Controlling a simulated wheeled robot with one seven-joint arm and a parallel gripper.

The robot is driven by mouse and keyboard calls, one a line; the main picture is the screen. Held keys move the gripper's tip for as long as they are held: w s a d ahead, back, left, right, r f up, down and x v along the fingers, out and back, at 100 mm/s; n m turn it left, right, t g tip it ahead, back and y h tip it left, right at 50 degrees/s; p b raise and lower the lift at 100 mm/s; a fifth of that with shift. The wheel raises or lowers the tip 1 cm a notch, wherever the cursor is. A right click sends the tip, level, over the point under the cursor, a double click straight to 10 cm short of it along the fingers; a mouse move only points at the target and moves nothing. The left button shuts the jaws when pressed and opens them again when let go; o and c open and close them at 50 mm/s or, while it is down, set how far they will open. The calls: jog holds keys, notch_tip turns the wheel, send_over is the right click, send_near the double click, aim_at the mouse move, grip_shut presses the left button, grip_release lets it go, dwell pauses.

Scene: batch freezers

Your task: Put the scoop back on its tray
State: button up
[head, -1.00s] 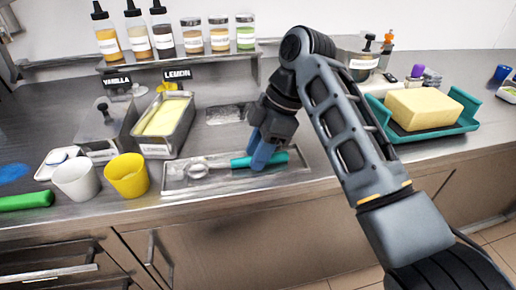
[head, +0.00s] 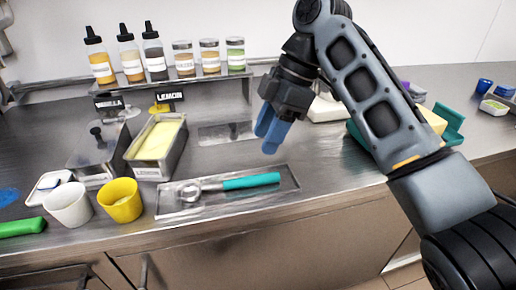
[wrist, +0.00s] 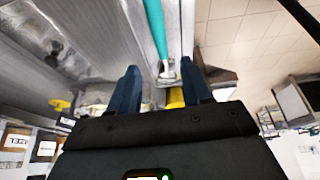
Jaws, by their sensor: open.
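The scoop (head: 250,181) has a teal handle and a metal head. It lies flat in its shallow metal tray (head: 286,171) at the counter's front edge, with the head to the left and the handle to the right. My gripper (head: 270,138) is open and empty, above and behind the handle and apart from it. In the wrist view, the teal handle (wrist: 156,28) shows beyond the blue fingers (wrist: 160,88), with nothing between them.
A yellow cup (head: 121,203) and a white cup (head: 68,206) stand left of the tray. A pan of lemon ice cream (head: 158,150) is behind them. Bottles and jars line a shelf (head: 150,85). A teal board (head: 450,122) is at right, partly hidden by my arm.

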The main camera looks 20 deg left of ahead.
jog(key=shift+v, duration=1.15)
